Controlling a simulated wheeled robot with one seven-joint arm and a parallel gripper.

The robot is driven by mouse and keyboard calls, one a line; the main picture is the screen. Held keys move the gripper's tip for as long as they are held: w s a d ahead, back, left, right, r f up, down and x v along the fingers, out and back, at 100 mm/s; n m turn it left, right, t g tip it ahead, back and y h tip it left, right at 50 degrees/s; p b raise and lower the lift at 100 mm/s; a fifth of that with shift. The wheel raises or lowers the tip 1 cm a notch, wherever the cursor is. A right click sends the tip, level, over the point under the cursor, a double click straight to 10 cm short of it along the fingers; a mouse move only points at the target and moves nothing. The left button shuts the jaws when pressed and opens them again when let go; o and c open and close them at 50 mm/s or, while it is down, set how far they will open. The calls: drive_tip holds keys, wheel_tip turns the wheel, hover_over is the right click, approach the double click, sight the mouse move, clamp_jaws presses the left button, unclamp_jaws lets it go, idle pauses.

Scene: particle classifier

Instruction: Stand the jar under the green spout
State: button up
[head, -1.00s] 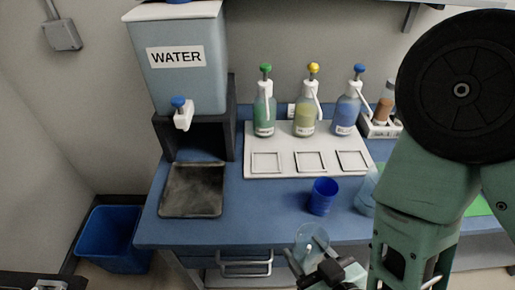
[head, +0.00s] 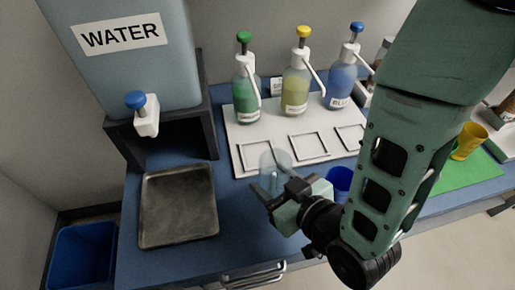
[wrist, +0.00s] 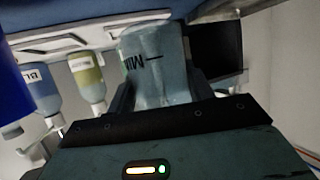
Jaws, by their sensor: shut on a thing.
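My gripper (head: 274,190) is shut on a clear jar (head: 275,162), held roughly upright near the front edge of the white tray. In the wrist view, the jar (wrist: 157,62) sits between the dark fingers and bears a black "MIN" mark. The green bottle (head: 246,92) with its green-topped pump and white spout stands at the left end of the tray's back row. A square outline (head: 241,160) lies on the tray in front of it. The jar overlaps this outline's right part in the head view. Its height above the tray cannot be told.
Yellow (head: 296,88) and blue (head: 341,86) bottles stand right of the green one. A blue cup (head: 339,180) is close to the right of my gripper. The water tank (head: 128,50) and dark drip tray (head: 178,205) are at left. A yellow cup (head: 468,142) stands far right.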

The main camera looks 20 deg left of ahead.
drive_tip(key=b, duration=0.1)
drive_tip(key=w+b, duration=0.1)
drive_tip(key=shift+a+f+b, duration=0.2)
drive_tip(key=shift+a+b, duration=0.05)
drive_tip(key=shift+b, duration=0.15)
drive_tip(key=w+a, duration=0.2)
drive_tip(key=w, duration=0.1)
drive_tip(key=w+a, duration=0.2)
drive_tip(key=w, duration=0.2)
drive_tip(key=w+a+p, duration=0.1)
drive_tip(key=w+a, duration=0.1)
drive_tip(key=w, duration=0.1)
drive_tip(key=shift+w+a+r, duration=0.2)
drive_tip(key=shift+w+r, duration=0.05)
drive_tip(key=shift+r, duration=0.05)
drive_tip(key=shift+w+a+f, duration=0.15)
drive_tip(key=shift+w, duration=0.1)
drive_tip(key=shift+f+p, duration=0.4)
drive_tip(key=shift+f, duration=1.25)
drive_tip(key=shift+f, duration=0.1)
drive_tip(key=shift+f, duration=0.1)
drive_tip(key=o, duration=1.1)
drive_tip(key=shift+r, duration=0.2)
